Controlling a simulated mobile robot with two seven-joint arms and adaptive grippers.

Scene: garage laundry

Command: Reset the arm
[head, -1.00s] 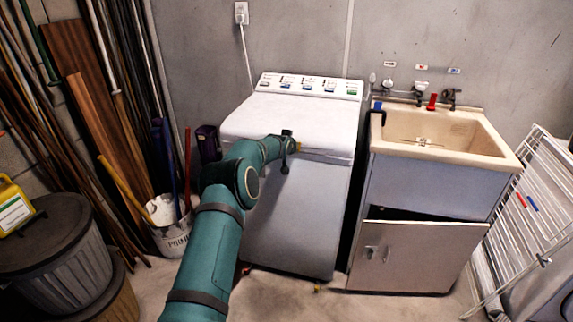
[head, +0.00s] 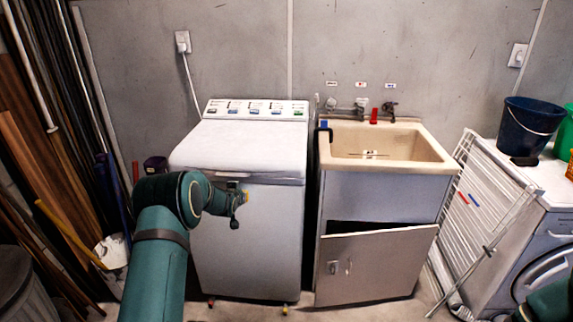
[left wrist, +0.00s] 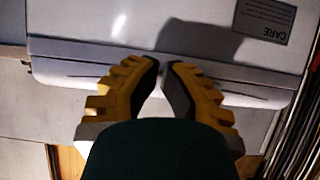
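My left arm reaches in from the lower left of the head view. Its gripper (head: 244,197) is at the upper front of the white top-loading washer (head: 250,240), just below the closed lid. In the left wrist view, the yellow, dark-padded fingers (left wrist: 164,68) stand a little apart at their tips, with nothing visible between them. Whether they touch the washer is unclear. A teal part of my right arm (head: 552,302) shows at the bottom right corner of the head view; its gripper is out of view.
A beige sink (head: 437,160) stands right of the washer, above a cabinet whose door (head: 377,266) hangs tilted. A white drying rack (head: 482,215) leans by a front-loading machine (head: 560,235) bearing a dark bucket (head: 530,128). Poles and planks (head: 40,150) crowd the left.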

